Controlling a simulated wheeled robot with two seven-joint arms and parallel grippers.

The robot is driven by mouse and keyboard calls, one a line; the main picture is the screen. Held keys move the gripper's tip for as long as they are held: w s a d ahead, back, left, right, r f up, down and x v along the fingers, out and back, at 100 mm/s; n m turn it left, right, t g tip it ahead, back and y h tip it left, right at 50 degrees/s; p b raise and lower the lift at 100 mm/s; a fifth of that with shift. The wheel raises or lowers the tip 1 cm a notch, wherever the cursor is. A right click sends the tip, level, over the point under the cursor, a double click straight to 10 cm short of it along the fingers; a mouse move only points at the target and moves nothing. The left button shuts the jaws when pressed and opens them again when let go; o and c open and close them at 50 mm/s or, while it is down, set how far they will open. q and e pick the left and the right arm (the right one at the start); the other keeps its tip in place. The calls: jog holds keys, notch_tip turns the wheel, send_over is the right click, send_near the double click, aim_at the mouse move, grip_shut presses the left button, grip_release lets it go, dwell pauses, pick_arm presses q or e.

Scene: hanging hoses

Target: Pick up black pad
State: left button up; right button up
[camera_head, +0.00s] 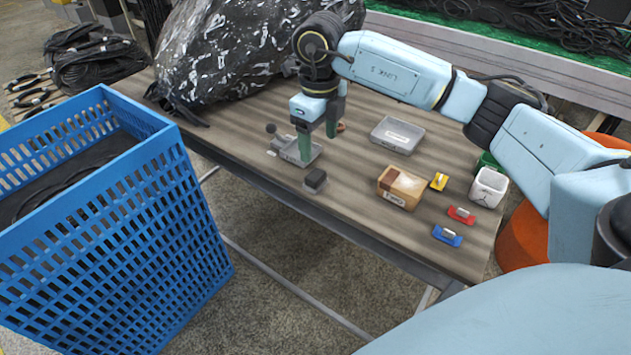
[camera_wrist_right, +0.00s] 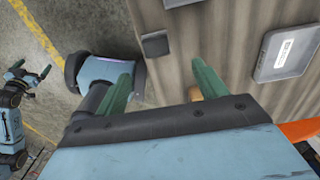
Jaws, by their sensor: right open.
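The black pad (camera_head: 314,180) is a small dark block on the wooden table near its front edge. It also shows in the right wrist view (camera_wrist_right: 155,45), ahead of and between the green fingers. My right gripper (camera_head: 318,138) points down over the table, just behind the pad and near a small grey tray. Its two fingers are apart with nothing between them; it also shows in the right wrist view (camera_wrist_right: 163,80). My left gripper (camera_wrist_right: 30,70) shows small at the left of that view, its green fingers apart and empty. It is not in the head view.
A larger grey tray (camera_head: 398,134), a wooden box (camera_head: 402,186), a white cup (camera_head: 488,188) and coloured clips stand to the right. A black plastic bag (camera_head: 230,50) fills the back left. A blue crate (camera_head: 190,235) stands left.

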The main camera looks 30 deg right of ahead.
aim_at(316, 174)
notch_tip(316, 174, down, 5)
jog(key=shift+b, duration=0.45)
jog(key=f, duration=0.1)
jog(key=f+b, duration=0.1)
jog(key=f, duration=0.2)
jog(key=shift+w+a+f+b, duration=0.1)
jog(key=shift+a+f+b, duration=0.1)
jog(key=shift+a+b, duration=0.15)
jog(key=shift+f, duration=0.4)
pick_arm(q)
jog(key=w+d+r, duration=0.1)
jog(key=d+r, duration=0.2)
jog(key=r, duration=0.4)
jog(key=shift+w+d+h, duration=0.3)
jog(key=shift+d, duration=0.1)
jog(key=shift+r, duration=0.1)
pick_arm(e)
jog(key=shift+c, duration=0.4)
jog(key=c, duration=1.1)
jog(key=shift+o, duration=0.2)
jog(key=shift+r, duration=0.1)
